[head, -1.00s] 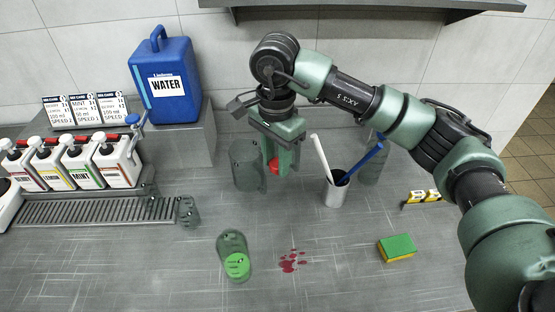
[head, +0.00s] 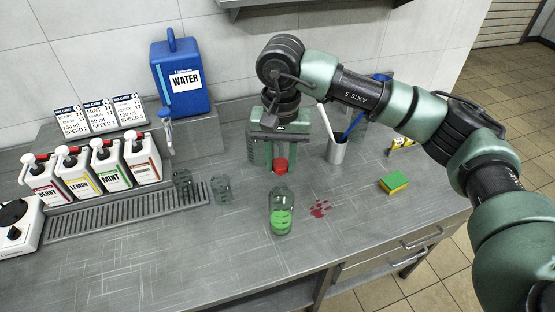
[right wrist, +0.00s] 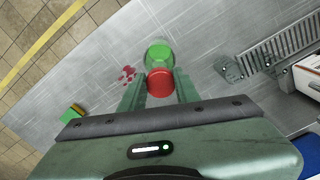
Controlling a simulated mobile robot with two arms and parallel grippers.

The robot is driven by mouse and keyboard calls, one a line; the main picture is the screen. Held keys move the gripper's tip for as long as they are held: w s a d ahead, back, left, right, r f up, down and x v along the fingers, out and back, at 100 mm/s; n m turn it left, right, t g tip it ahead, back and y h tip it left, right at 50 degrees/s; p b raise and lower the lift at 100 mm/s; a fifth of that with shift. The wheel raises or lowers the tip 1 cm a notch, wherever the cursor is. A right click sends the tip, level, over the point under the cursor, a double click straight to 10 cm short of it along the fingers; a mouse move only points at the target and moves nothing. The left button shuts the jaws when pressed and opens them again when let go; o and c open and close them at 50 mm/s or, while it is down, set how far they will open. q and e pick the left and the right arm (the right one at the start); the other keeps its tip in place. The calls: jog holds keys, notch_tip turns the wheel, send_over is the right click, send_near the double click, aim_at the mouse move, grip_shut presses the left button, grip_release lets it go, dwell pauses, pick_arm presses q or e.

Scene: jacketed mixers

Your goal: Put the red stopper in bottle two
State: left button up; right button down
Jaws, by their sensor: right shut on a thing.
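My right gripper (head: 281,158) is shut on the red stopper (head: 281,165), which hangs below its fingers in the head view. In the right wrist view the stopper (right wrist: 160,84) sits between the two fingertips. A clear bottle with green contents (head: 281,212) stands on the steel counter, just in front of and below the stopper in the head view. My left gripper is not in view.
Two clear glasses (head: 221,188) (head: 182,183) stand left of the bottle by the drip grate (head: 125,209). A grey cup (head: 337,152) with two tools stands right of the gripper. A red stain (head: 319,209) and sponge (head: 393,182) lie to the right. The front left counter is clear.

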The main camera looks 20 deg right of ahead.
aim_at(281, 175)
jog(key=shift+w+d+f, duration=0.2)
jog(key=shift+d+f, duration=0.2)
jog(key=shift+f, duration=0.5)
jog(key=shift+s+a+f+b, duration=0.15)
jog(key=shift+a+f+b, duration=0.1)
jog(key=shift+f+b, duration=0.25)
notch_tip(281, 175, down, 2)
jog(key=shift+b, duration=0.45)
jog(key=shift+f+b, duration=0.75)
jog(key=shift+b, duration=0.05)
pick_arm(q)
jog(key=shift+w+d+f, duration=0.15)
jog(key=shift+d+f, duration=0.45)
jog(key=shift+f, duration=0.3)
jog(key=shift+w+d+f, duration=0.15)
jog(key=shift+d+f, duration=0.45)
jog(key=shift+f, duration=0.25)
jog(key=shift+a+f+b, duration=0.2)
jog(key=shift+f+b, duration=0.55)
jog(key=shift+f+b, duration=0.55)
pick_arm(e)
jog(key=shift+f, duration=0.3)
